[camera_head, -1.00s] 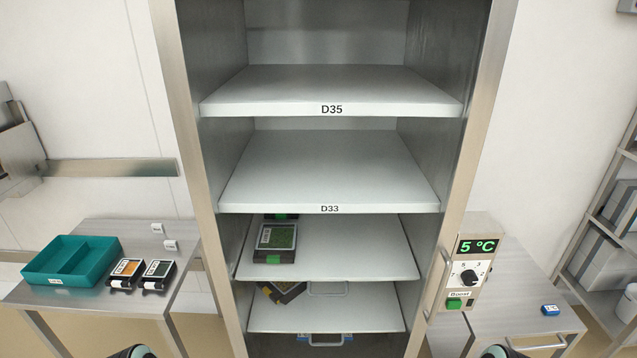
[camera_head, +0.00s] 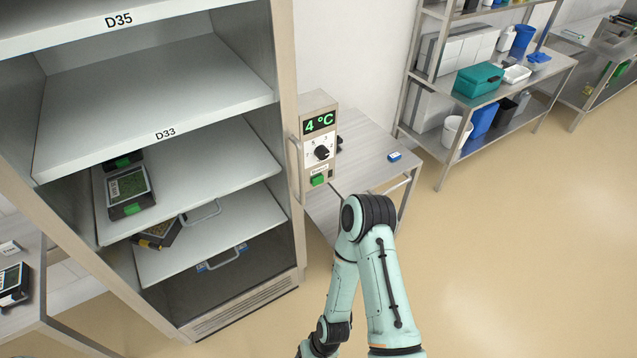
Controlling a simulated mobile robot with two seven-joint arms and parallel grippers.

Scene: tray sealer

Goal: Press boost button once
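The control box (camera_head: 317,148) is fixed to the right side post of the shelf cabinet. Its display (camera_head: 319,123) reads 4 °C in green. A black dial (camera_head: 322,152) sits below the display. The green boost button (camera_head: 318,181) is at the bottom of the box, under a small label. One pale green arm of mine is in view, bent, right of and below the box. Its gripper cannot be made out. My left gripper is not in view.
The cabinet (camera_head: 287,100) with shelves D35 and D33 fills the left. A side table (camera_head: 365,150) with a small blue item (camera_head: 394,157) stands behind the box. A steel rack (camera_head: 470,105) with bins is at the back right. The floor at right is clear.

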